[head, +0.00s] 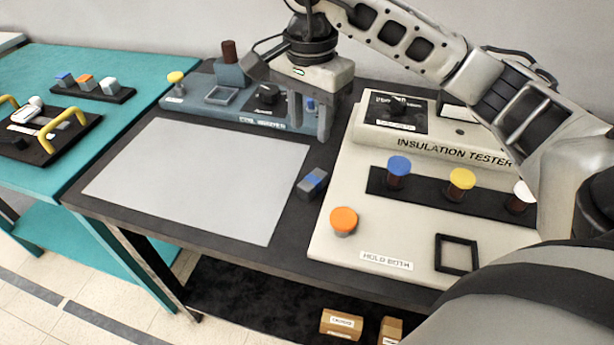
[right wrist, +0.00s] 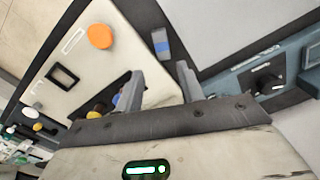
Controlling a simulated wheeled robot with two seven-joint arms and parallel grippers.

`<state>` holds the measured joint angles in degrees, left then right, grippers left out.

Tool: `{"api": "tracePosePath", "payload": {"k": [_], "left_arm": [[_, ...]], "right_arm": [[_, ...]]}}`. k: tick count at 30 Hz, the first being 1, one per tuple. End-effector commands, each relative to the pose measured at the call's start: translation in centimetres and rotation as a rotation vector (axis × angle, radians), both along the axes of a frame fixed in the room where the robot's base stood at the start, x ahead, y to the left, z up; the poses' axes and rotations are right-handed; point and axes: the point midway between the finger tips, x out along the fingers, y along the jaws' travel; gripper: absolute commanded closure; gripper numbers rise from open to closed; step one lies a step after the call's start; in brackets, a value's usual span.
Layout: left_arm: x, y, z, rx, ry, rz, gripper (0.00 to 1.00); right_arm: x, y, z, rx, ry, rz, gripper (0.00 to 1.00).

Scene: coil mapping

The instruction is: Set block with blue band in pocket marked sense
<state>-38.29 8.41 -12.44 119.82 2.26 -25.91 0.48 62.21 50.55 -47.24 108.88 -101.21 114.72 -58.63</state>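A dark grey block with a blue band (head: 313,182) lies on the dark tabletop between the grey mat and the insulation tester. It also shows in the right wrist view (right wrist: 161,43), beyond the fingertips. My right gripper (head: 308,132) is open and empty, above the front right of the blue-grey coil device (head: 190,108), behind the block. Its two separated fingers show in the right wrist view (right wrist: 160,82). The coil device has a square recess (head: 220,95); I cannot read a "sense" mark. My left gripper is not in view.
The insulation tester (head: 345,185) fills the right, with an orange button (head: 343,220) and coloured posts. The pale grey mat (head: 200,180) is bare. A teal table (head: 130,60) at left holds a rack (head: 100,94) of small coloured blocks and a yellow-handled fixture (head: 75,145).

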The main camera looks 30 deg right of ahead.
Motion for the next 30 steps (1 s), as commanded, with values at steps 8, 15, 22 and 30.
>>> {"api": "tracePosePath", "payload": {"k": [8,15,22,30], "left_arm": [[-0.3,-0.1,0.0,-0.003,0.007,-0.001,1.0],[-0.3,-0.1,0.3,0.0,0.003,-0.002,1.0],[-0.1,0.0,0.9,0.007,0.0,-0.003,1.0],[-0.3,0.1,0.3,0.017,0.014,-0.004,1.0]], "right_arm": [[-0.2,0.1,-6.2,0.004,0.007,0.001,0.62],[-0.1,0.2,-8.7,0.006,0.003,0.001,0.62],[0.0,0.3,-11.2,0.007,0.008,0.001,0.62],[0.1,0.3,-14.0,0.006,0.003,0.001,0.62]]}}
